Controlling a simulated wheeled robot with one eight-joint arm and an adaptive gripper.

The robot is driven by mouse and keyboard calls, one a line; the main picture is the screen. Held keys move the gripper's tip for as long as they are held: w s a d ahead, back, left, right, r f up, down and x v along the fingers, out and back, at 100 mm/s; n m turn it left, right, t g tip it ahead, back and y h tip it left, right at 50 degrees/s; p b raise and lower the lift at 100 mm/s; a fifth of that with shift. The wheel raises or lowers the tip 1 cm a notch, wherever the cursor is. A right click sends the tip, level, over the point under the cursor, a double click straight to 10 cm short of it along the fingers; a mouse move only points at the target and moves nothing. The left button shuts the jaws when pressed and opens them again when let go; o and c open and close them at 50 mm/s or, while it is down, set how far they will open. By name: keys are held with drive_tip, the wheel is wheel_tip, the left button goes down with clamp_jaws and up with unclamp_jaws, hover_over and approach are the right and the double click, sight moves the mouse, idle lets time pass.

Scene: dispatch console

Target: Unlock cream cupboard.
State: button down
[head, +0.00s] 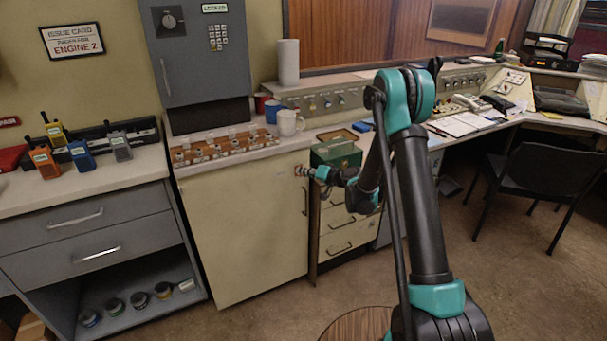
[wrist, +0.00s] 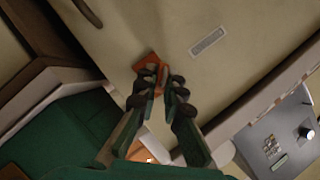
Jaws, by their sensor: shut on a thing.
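The cream cupboard (head: 245,225) stands under the counter left of my arm, its door shut. In the wrist view its pale door (wrist: 130,35) fills the upper part, with a label plate (wrist: 207,41) and a dark handle (wrist: 88,12). My gripper (head: 304,171) is at the upper right of the door, and in the wrist view its fingers (wrist: 163,78) are closed on a small orange-red piece (wrist: 150,63). That piece is against or very close to the door face. Its front end and any lock are hidden, so I cannot tell if a key sits in a lock.
A green box (head: 336,153) stands just right of the gripper, above cream drawers (head: 345,220). A white mug (head: 289,122) and a rack of small items (head: 215,147) are on the counter. A grey wall cabinet (head: 205,50) hangs above. The floor before the cupboard is clear.

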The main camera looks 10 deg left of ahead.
drive_tip(key=shift+w+m+y, duration=0.1)
drive_tip(key=shift+m+y, duration=0.7)
drive_tip(key=shift+m, duration=0.4)
drive_tip(key=shift+f+m+y, duration=0.15)
drive_tip(key=shift+m+y, duration=0.25)
drive_tip(key=shift+m, duration=0.4)
drive_tip(key=shift+m+y, duration=0.3)
drive_tip(key=shift+m, duration=0.1)
drive_tip(key=shift+m+t+y, duration=0.4)
drive_tip(key=shift+m+y, duration=0.3)
drive_tip(key=shift+m, duration=0.8)
